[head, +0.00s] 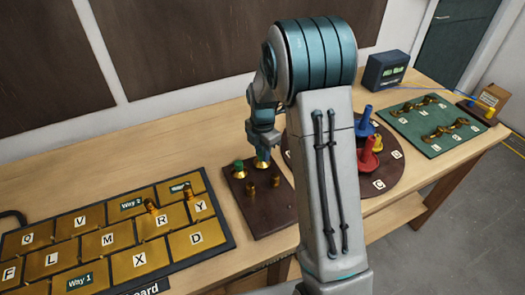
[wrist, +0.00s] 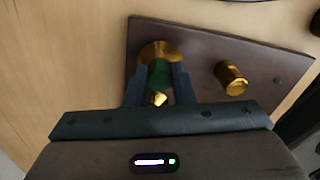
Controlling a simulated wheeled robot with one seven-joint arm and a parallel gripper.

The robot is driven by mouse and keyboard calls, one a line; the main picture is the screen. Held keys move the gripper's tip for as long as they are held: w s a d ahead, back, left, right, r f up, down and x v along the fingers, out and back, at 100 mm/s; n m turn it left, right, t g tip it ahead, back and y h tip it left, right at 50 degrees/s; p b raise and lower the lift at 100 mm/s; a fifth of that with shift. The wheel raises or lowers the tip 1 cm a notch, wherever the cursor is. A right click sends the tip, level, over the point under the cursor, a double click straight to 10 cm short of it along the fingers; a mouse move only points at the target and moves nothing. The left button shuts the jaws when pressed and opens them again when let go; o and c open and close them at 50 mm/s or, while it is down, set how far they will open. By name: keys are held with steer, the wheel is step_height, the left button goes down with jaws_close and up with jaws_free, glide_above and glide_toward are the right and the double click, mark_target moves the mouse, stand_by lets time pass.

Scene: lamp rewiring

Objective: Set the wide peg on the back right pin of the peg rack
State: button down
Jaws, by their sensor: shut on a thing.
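The peg rack (head: 262,217) is a dark brown board on the bench, and it also shows in the wrist view (wrist: 202,47). My gripper (head: 262,153) is over its back right part. In the wrist view my gripper (wrist: 160,85) is shut on a peg with a green body (wrist: 160,73) and a wide gold flange (wrist: 155,48), which I take for the wide peg. In the head view its gold flange (head: 262,163) is low over the rack. I cannot tell whether it touches the board. The pin under it is hidden.
A green-topped peg (head: 239,167) stands at the rack's back left. Gold pieces (head: 250,189) (head: 275,181) stand nearer the front; one gold piece shows in the wrist view (wrist: 232,77). A lettered gold board (head: 110,240) lies left, a round board (head: 394,170) right, partly behind my arm.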

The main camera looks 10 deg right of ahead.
steer(key=shift+f+b, duration=0.4)
steer(key=shift+f, duration=0.15)
steer(key=c, duration=1.1)
jaws_free()
steer(key=shift+c, duration=0.2)
steer(key=shift+r, duration=0.1)
step_height(320, 180, up, 14)
steer(key=b, duration=0.1)
steer(key=s+m+t, duration=0.3)
steer(key=s+m, duration=2)
steer(key=s, duration=0.2)
steer(key=shift+s+r, duration=0.15)
steer(key=shift+r, duration=0.3)
